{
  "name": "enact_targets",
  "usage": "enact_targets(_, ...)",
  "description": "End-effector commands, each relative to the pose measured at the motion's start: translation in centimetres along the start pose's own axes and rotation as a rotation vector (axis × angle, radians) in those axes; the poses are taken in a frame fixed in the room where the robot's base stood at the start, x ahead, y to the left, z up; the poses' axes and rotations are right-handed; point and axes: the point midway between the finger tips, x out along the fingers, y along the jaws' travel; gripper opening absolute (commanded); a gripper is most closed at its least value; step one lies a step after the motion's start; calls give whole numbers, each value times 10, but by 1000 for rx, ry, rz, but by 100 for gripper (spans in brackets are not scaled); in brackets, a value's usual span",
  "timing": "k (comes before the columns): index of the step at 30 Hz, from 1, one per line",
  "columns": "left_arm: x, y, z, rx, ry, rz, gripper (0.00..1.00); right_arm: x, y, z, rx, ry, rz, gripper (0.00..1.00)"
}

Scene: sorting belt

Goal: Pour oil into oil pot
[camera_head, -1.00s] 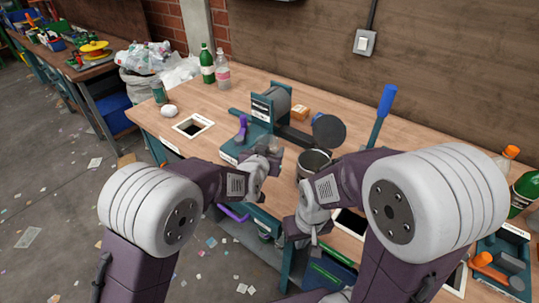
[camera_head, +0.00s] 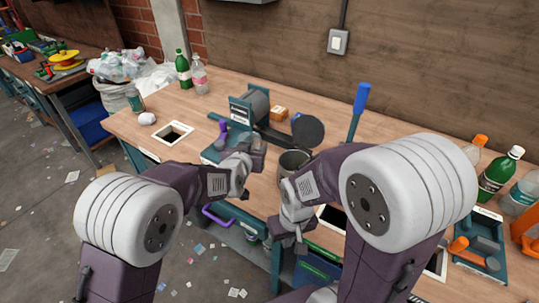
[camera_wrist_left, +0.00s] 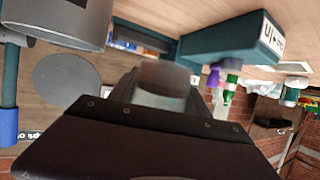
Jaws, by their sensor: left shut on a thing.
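A grey metal pot (camera_head: 292,161) stands on the wooden bench in the head view, partly hidden by my right arm. It looks to be the oil pot, and its inside is hard to see. My left gripper (camera_head: 257,146) is left of the pot, above the bench near the teal press. It is shut on a greyish, partly see-through thing (camera_wrist_left: 165,82), which shows between the jaws in the left wrist view; I cannot tell what it is. My right gripper (camera_head: 299,243) hangs low in front of the bench edge, and its jaws are unclear.
A teal press (camera_head: 250,104) with a grey drum and a round dark disc (camera_head: 308,130) stands behind the grippers. A blue-handled lever (camera_head: 360,100) rises right of the pot. Bottles (camera_head: 500,172) crowd the right end. A square hole (camera_head: 172,133) opens at left.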

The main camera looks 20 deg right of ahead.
Motion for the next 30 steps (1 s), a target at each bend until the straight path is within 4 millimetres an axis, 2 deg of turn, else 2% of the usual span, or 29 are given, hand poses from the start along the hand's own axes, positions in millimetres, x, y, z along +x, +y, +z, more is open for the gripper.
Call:
enact_targets(1, 2, 2, -17, 5, 3, 14, 14, -13, 0, -1, 0, 0, 0, 0)
enact_targets(6, 17, 16, -60, 38, 3, 89, 14, -39, -1, -4, 0, 0, 0, 0)
enact_targets(23, 39, 48, -124, 121, 3, 290, 14, -92, -2, -10, 0, 0, 0, 0)
enact_targets(26, 42, 55, -135, 142, 1, 345, 14, -108, -2, -11, 0, 0, 0, 0)
enact_targets(30, 43, 69, -152, 194, -3, 476, 14, -150, -3, -16, 0, 0, 0, 0)
